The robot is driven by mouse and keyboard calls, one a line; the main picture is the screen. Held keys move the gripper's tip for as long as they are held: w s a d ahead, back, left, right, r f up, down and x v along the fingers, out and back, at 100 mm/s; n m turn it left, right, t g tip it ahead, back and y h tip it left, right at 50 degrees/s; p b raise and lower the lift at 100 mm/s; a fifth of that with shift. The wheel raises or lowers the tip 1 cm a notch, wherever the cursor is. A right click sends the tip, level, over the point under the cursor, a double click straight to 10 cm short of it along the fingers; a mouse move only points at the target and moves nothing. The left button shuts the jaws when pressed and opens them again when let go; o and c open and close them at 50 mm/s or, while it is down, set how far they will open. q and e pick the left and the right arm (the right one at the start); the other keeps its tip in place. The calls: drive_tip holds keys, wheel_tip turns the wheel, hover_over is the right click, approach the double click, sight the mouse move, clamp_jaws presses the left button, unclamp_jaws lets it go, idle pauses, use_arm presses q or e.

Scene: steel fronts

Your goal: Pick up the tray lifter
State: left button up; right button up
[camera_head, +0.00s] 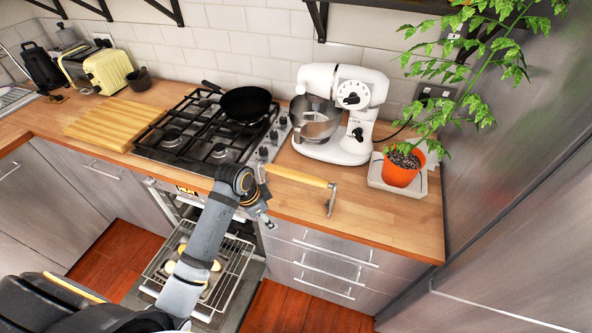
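The tray lifter (297,177) seems to be the tool with a pale wooden handle and grey metal ends. It is at the front of the wooden counter, right of the stove. Its right metal end (331,199) points down toward the counter. My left gripper (264,216) is at the counter's front edge, just left of and below the handle. It looks apart from the handle, but the small view leaves contact unclear. Its fingers are too small to tell open from shut. My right gripper is not in view.
The oven below the stove is open, with a rack (232,262) pulled out and pale food pieces on it. A white stand mixer (345,115) is behind the lifter. A potted plant (402,170) stands to the right. A black pan (246,103) sits on the stove.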

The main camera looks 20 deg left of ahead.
use_arm(q)
wheel_tip(320, 180, up, 5)
drive_tip(key=m, duration=0.2)
drive_tip(key=m+h, duration=0.3)
drive_tip(key=m, duration=0.5)
approach(294, 172)
drive_tip(key=shift+g, duration=0.4)
drive_tip(key=x, duration=0.4)
drive_tip(key=shift+w+d+f+b, duration=0.15)
drive_tip(key=shift+w+f+b, duration=0.1)
drive_tip(key=shift+w+b, duration=0.15)
drive_tip(key=shift+f, duration=0.15)
drive_tip(key=p+x, duration=0.2)
drive_tip(key=x, duration=0.2)
drive_tip(key=shift+d+f+p, duration=0.3)
drive_tip(key=shift+f, duration=0.25)
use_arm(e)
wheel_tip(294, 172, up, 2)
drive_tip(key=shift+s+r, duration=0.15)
